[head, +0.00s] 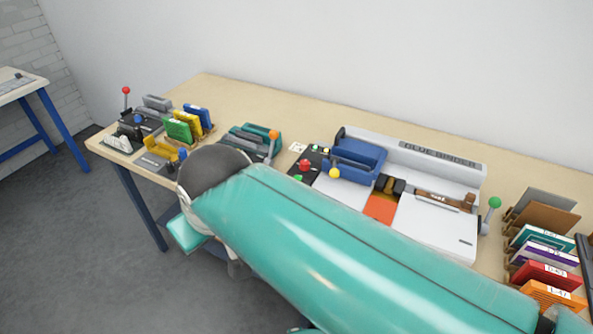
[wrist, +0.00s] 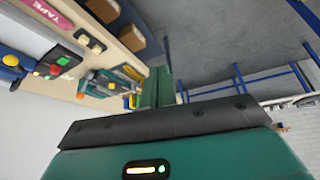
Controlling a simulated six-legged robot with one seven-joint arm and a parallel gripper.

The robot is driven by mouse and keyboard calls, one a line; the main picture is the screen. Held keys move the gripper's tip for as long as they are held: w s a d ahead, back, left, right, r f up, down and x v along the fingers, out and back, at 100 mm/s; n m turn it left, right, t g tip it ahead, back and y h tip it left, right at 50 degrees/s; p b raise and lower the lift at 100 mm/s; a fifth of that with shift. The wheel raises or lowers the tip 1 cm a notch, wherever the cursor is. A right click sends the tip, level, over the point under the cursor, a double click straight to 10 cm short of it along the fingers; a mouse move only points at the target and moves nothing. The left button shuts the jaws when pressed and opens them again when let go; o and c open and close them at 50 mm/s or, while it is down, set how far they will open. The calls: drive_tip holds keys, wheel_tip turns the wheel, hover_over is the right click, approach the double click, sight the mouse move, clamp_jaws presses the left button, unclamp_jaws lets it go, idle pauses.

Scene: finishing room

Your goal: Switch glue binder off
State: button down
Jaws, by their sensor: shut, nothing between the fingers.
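The glue binder (head: 435,225) is a white machine on the wooden workbench, with its name on the back panel. It has a blue clamp (head: 355,160), a yellow-knobbed lever (head: 334,173) and a green-knobbed lever (head: 495,203). A black control panel at its left end carries a red button (head: 305,165) and a green button (head: 298,178). The red button (wrist: 63,61) and green button (wrist: 38,74) also show in the wrist view. My gripper (wrist: 157,75) is shut and empty, apart from the panel. In the head view my teal arm covers the binder's lower left.
A teal machine with an orange knob (head: 273,135) stands left of the binder. Further left are yellow, green and blue holders (head: 187,125) and a red-knobbed lever machine (head: 127,110). A rack of coloured folders (head: 545,255) stands at the right. Open floor (head: 70,240) lies before the bench (head: 225,90).

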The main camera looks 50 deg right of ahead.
drive_tip(key=w+d+r+g+h, duration=0.1)
drive_tip(key=w+d+r+g, duration=0.1)
drive_tip(key=w+d, duration=0.5)
drive_tip(key=n+g, duration=0.3)
hover_over(298, 177)
drive_tip(key=a, duration=0.2)
wheel_tip(298, 177, down, 6)
drive_tip(key=shift+s+r, duration=0.1)
drive_tip(key=shift+s, duration=0.2)
drive_tip(key=f, duration=0.4)
drive_tip(key=d+f, duration=0.1)
drive_tip(key=f, duration=0.9)
drive_tip(key=shift+w+d, duration=0.25)
